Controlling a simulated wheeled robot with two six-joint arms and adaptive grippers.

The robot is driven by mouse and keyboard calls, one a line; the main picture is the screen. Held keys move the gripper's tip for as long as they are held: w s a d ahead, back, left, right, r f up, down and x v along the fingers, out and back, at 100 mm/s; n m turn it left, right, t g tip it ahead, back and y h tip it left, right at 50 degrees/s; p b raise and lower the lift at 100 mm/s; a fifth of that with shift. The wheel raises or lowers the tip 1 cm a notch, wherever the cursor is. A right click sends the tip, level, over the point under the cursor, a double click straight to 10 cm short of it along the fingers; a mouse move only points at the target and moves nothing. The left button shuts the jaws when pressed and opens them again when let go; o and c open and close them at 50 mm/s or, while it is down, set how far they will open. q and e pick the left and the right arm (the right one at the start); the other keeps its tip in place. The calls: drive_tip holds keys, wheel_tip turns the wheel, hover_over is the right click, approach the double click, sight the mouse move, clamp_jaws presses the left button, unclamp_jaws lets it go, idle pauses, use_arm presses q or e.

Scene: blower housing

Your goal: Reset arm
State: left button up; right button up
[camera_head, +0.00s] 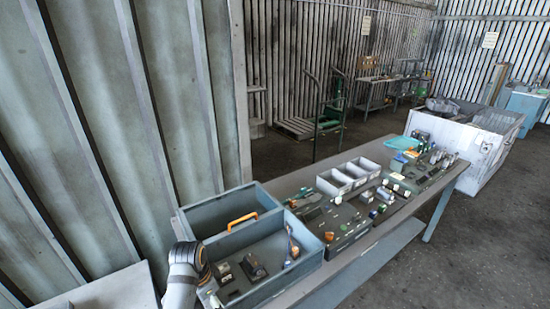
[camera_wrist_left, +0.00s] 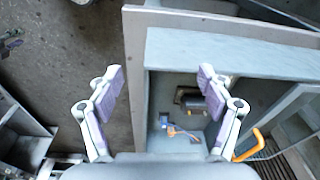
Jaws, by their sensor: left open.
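My left arm (camera_head: 183,277) enters at the bottom left of the head view, beside the near end of a grey-blue two-part bin (camera_head: 262,293). My left gripper (camera_wrist_left: 161,75) shows in the left wrist view with its fingers wide apart and nothing between them. It is over the rim of the bin (camera_wrist_left: 225,50), with the floor to the left. In the head view its fingertips cannot be made out. My right gripper is in neither view.
The bin holds dark metal parts (camera_head: 255,268) and an orange handle (camera_head: 242,221). White trays (camera_head: 348,178) and many small parts stand along the bench. A large white crate (camera_head: 487,147) stands past its far end. A ribbed metal wall (camera_head: 120,110) is at left.

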use_arm(q)
drive_tip(key=s+a+n+t+y, duration=0.1)
drive_tip(key=s+a+n, duration=0.15)
drive_tip(key=s, duration=0.25)
drive_tip(key=s+a+r+n+t, duration=0.1)
drive_tip(key=s+a+n, duration=0.15)
drive_tip(key=s, duration=0.35)
drive_tip(key=s+a+n+t+y, duration=0.1)
drive_tip(key=s+a+n, duration=0.1)
drive_tip(key=s+n, duration=0.25)
drive_tip(key=s+a+f+g+b, duration=0.15)
drive_tip(key=f+b, duration=0.25)
drive_tip(key=f, duration=1.3)
drive_tip(key=s+a+f+b, duration=0.1)
drive_tip(key=s+f+b, duration=0.15)
drive_tip(key=f, duration=1.45)
drive_tip(key=s+a+f+g+b, duration=0.1)
drive_tip(key=s+f+b, duration=0.4)
drive_tip(key=s+f, duration=1.2)
wheel_tip(320, 180, down, 4)
drive_tip(key=shift+s+f+b, duration=0.1)
drive_tip(key=shift+s+b, duration=0.25)
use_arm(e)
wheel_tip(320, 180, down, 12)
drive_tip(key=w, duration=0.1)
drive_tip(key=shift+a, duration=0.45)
